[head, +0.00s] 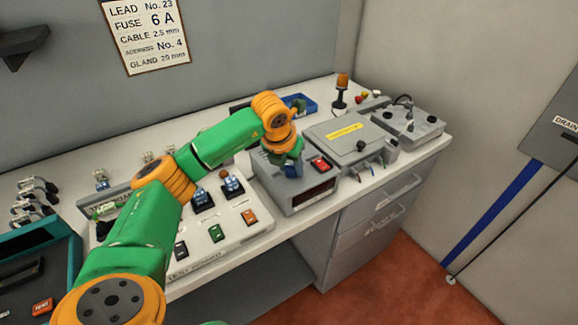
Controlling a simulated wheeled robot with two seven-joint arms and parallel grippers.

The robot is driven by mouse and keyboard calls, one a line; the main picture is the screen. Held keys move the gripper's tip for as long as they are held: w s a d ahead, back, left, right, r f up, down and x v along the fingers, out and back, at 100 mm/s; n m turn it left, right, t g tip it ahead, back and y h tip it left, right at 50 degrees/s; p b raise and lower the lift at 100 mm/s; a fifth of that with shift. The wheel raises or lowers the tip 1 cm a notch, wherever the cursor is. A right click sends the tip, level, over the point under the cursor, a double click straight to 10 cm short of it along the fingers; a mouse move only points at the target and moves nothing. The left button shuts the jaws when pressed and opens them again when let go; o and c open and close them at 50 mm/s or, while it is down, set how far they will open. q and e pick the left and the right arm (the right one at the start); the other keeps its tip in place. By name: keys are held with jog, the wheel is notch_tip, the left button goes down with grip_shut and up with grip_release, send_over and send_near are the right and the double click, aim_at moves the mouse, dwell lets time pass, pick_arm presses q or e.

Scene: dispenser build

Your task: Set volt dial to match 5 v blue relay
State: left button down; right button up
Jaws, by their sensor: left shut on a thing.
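My left gripper (285,158) comes down from above onto the top of a grey box unit (310,200) with a dark display on its front. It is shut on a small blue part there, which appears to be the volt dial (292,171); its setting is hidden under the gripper. A red switch (320,163) sits beside it on the unit's top. Two blue parts on dark bases, which may be relays (203,198), stand on the white test board (262,224); their markings are too small to read. My right gripper is not in view.
A teal-edged tray (75,250) lies at left. A wall sign (145,35) lists lead, fuse and cable values.

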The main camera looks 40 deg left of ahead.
pick_arm(q)
jog(key=shift+w+r+n+y, duration=0.1)
jog(key=shift+n+y, duration=0.4)
jog(key=shift+n, duration=0.6)
jog(key=shift+c, duration=2.2)
grip_release()
jog(key=shift+w, duration=0.1)
jog(key=shift+d, duration=0.1)
jog(key=b+v, duration=0.2)
jog(key=v, duration=0.4)
jog(key=shift+r, duration=0.5)
